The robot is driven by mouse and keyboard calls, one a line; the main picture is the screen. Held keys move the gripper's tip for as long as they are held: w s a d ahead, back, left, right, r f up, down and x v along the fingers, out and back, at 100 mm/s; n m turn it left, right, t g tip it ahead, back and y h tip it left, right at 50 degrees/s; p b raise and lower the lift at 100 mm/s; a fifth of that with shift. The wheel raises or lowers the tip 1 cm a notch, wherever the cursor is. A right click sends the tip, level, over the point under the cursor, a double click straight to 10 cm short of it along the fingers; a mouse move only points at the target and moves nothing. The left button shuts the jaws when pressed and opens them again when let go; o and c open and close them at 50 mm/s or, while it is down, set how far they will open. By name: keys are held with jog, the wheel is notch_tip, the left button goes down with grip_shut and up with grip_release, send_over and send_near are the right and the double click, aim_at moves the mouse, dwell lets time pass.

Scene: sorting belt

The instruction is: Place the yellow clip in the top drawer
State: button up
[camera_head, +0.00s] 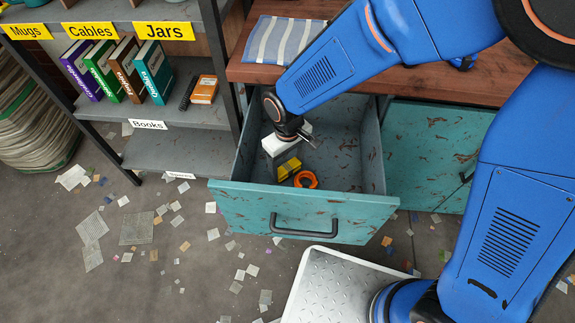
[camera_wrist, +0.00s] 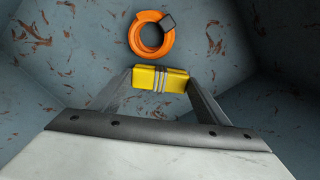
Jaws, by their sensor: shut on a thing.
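The yellow clip (camera_wrist: 145,77) is between the two fingers of my gripper (camera_wrist: 160,81) in the wrist view, with grey bands around its middle. The head view shows the clip (camera_head: 289,168) below my gripper's white body, inside the walls of the open teal drawer (camera_head: 238,208). The drawer is pulled out below the wooden top and has worn paint and a dark handle. The drawer floor shows around the clip in the wrist view. I cannot tell whether the clip touches that floor.
An orange ring-shaped coil (camera_wrist: 148,36) with a dark block lies on the drawer floor near the clip; it also shows in the head view (camera_head: 306,180). A striped cloth (camera_head: 280,41) lies on the wooden top (camera_head: 420,82). A shelf (camera_head: 185,115) with books stands left. Scraps litter the floor.

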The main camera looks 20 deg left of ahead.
aim_at(288, 167)
jog(key=shift+f, duration=0.7)
jog(key=o, duration=1)
jog(key=shift+f, duration=0.1)
jog(key=shift+o, duration=0.2)
notch_tip(288, 167, up, 12)
